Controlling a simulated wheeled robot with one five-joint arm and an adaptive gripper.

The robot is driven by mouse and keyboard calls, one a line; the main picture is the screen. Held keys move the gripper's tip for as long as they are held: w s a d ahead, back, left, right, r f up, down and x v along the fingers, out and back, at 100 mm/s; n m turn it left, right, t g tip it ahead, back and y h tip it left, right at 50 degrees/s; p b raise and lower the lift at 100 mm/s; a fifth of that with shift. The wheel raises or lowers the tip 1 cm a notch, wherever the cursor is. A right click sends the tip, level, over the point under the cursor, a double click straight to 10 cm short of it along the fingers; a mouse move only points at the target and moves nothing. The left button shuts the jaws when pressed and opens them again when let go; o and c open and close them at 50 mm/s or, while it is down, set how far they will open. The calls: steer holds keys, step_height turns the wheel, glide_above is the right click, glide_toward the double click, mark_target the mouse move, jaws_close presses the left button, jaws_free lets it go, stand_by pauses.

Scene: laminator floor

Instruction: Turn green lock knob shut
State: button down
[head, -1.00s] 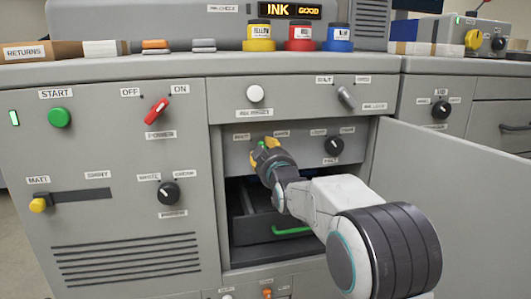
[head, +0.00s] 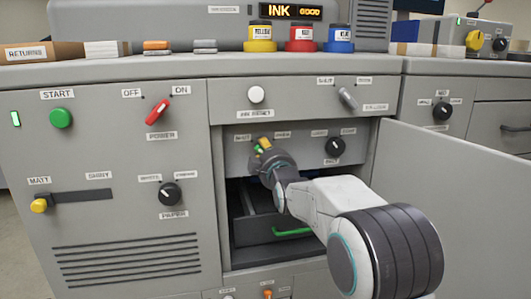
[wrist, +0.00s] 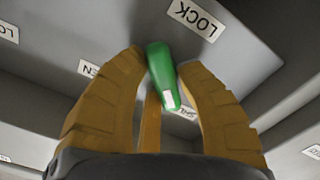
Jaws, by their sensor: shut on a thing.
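The green lock knob (wrist: 161,72) is between my gripper's two tan fingers in the wrist view, below a LOCK label (wrist: 195,18). My gripper (wrist: 163,62) is shut on it. The knob's white-marked end points down and slightly right in that view, near a small label (wrist: 187,113) that is partly hidden. Another label (wrist: 88,69), ending in "EN", is partly covered by the left finger. In the head view my gripper (head: 262,148) is at the recessed panel, and only a bit of green shows between its fingers.
A cabinet door (head: 450,190) stands open to the right of my arm. Below the panel is a dark drawer with a green handle (head: 293,232). A black knob (head: 335,147) is on the same panel to the right. Ink jars, including a red one (head: 301,40), stand on top.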

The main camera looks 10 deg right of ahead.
steer(key=shift+d+r, duration=0.1)
steer(key=shift+r, duration=0.2)
steer(key=c, duration=1.3)
jaws_free()
steer(key=o, duration=0.6)
steer(key=shift+f, duration=0.2)
steer(key=shift+c, duration=0.2)
steer(key=s, duration=1.2)
steer(key=s+r+m+g+p, duration=0.3)
steer(key=s+r+g+p, duration=0.2)
steer(key=s+p, duration=0.6)
steer(key=s+r+m+g+p, duration=0.3)
steer(key=s+r+p, duration=0.6)
steer(key=p, duration=0.8)
steer(key=s+r+m+g+p, duration=0.3)
steer(key=s+r+g+p, duration=0.3)
steer(key=s+p, duration=0.7)
steer(key=shift+r+g+p, duration=0.3)
steer(key=shift+r+p, duration=0.15)
steer(key=shift+p, duration=0.2)
